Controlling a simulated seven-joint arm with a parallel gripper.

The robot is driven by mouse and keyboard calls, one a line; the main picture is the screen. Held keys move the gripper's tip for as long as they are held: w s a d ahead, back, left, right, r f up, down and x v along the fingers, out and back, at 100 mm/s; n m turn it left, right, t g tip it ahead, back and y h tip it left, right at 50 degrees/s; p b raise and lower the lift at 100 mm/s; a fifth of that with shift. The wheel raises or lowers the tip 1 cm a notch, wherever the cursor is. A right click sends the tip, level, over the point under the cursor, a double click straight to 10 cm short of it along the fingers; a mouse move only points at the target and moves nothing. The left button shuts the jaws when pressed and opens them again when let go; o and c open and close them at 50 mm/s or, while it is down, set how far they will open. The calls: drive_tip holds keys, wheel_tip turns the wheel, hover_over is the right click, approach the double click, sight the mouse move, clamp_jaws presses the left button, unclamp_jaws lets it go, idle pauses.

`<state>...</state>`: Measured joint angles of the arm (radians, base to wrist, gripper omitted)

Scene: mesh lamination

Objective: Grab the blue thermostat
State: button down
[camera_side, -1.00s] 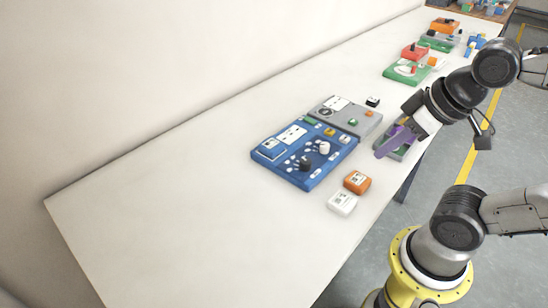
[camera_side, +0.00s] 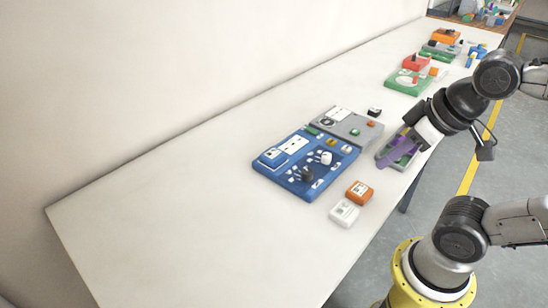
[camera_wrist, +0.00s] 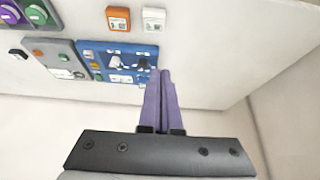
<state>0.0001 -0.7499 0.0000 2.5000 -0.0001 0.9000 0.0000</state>
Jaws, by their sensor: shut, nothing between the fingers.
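A blue box (camera_side: 272,157), which looks like the thermostat, sits on the left end of the blue panel (camera_side: 316,189) in the side view. My gripper (camera_side: 382,164) has purple fingers. It is shut and empty, to the right of the blue panel and in front of a small grey-green device. In the wrist view my gripper's fingertips (camera_wrist: 160,73) overlap the right end of the blue panel (camera_wrist: 92,50). The blue box is not clearly made out there and may be partly hidden behind the fingers.
An orange box (camera_side: 359,192) and a white box (camera_side: 344,213) lie near the table's front edge. A grey panel (camera_side: 350,127) adjoins the blue one. Several devices, including a green one (camera_side: 408,82), stand farther back. The table's left part is clear.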

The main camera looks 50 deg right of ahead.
unclamp_jaws()
idle(0.4)
